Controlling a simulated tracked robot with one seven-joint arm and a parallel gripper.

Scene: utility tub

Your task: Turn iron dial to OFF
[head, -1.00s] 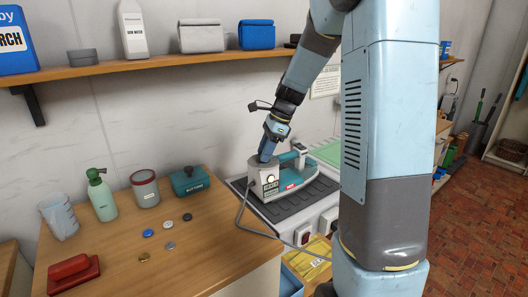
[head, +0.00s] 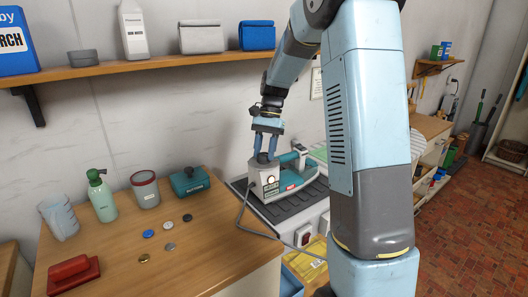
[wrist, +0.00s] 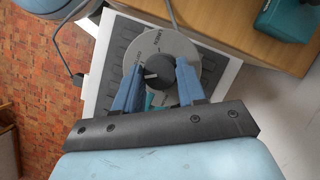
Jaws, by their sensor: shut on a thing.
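The teal and grey iron (head: 300,182) lies on a dark ribbed mat, its grey rear housing toward the left with a small lit light on it. In the wrist view the iron's round grey top plate (wrist: 192,50) carries a dark dial (wrist: 160,70) with a pale pointer mark toward the left. My gripper (head: 266,152) comes down from above onto the dial; in the wrist view its blue fingers (wrist: 160,66) stand on both sides of the dial and are shut on it.
The ribbed mat (head: 258,206) lies right of the wooden counter (head: 200,250). A grey cord runs from the iron over the counter edge. A teal tin (head: 190,184), red-lidded jar (head: 145,190), green bottle (head: 101,198) and several buttons stand left. A shelf (head: 150,68) runs above.

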